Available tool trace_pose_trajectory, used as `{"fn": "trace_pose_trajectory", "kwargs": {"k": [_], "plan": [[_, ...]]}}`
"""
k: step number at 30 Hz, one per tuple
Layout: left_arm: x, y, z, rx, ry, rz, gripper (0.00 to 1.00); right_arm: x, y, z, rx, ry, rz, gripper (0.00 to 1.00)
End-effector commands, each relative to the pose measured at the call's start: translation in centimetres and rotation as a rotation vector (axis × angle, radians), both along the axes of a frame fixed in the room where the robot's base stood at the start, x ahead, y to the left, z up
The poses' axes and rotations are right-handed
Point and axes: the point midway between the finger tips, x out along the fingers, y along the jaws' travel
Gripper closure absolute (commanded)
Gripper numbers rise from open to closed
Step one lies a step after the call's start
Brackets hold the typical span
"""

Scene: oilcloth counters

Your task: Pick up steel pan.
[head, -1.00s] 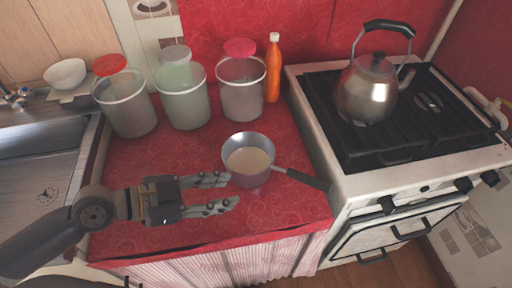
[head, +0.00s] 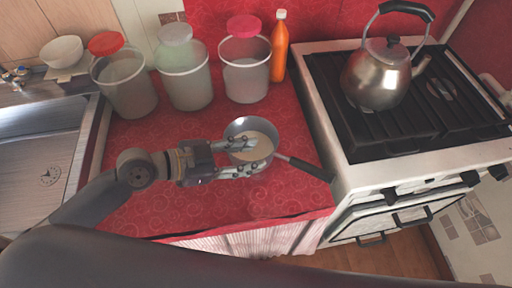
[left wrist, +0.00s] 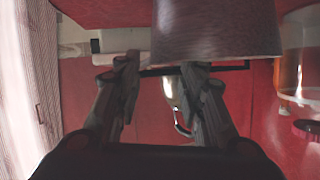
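The steel pan (head: 262,130) stands on the red counter near its right side, its dark handle (head: 305,168) pointing right toward the stove. My left gripper (head: 246,157) is at the pan's left side with its fingers apart. In the head view the far finger overlaps the pan's opening and the near finger lies along its front. Whether either finger touches the pan cannot be told. In the left wrist view the pan's grey wall (left wrist: 215,30) is just beyond the open fingers (left wrist: 160,70). My right gripper is not in view.
Three lidded canisters (head: 186,85) and an orange bottle (head: 279,52) stand along the back of the red counter (head: 140,190). The stove (head: 345,140) with a kettle (head: 376,80) is on the right. A sink (head: 45,150) is on the left.

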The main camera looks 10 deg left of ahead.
Motion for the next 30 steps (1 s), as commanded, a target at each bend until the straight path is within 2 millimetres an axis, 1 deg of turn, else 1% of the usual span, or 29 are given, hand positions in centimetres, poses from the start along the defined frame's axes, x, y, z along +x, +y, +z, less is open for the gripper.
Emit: {"fn": "trace_pose_trajectory", "kwargs": {"k": [1, 3, 6, 15, 20, 25, 26, 27, 30], "plan": [[0.1, -0.2, 0.0, -0.001, 0.0, 0.0, 0.63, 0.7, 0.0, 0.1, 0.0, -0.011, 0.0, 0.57], [0.2, -0.5, -0.2, -0.003, 0.001, 0.0, 0.63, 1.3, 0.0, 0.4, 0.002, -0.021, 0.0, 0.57], [0.6, -1.3, -0.6, -0.003, 0.001, 0.001, 0.63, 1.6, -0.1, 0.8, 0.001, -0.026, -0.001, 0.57], [2.0, -3.7, -2.3, -0.001, -0.001, 0.001, 0.63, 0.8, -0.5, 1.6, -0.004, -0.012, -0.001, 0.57], [2.2, -4.1, -2.6, 0.002, 0.001, 0.0, 0.63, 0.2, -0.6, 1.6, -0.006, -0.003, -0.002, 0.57], [2.2, -4.0, -2.6, 0.001, -0.001, 0.001, 0.63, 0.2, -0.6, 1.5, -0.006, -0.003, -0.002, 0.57], [2.2, -4.0, -2.6, 0.001, -0.001, 0.001, 0.7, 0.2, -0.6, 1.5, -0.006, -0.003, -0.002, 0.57], [2.2, -4.0, -2.6, 0.001, 0.0, 0.001, 0.79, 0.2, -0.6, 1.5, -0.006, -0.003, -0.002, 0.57], [2.1, -4.0, -2.6, 0.001, 0.0, 0.001, 1.0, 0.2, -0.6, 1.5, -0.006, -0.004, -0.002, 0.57]]}}
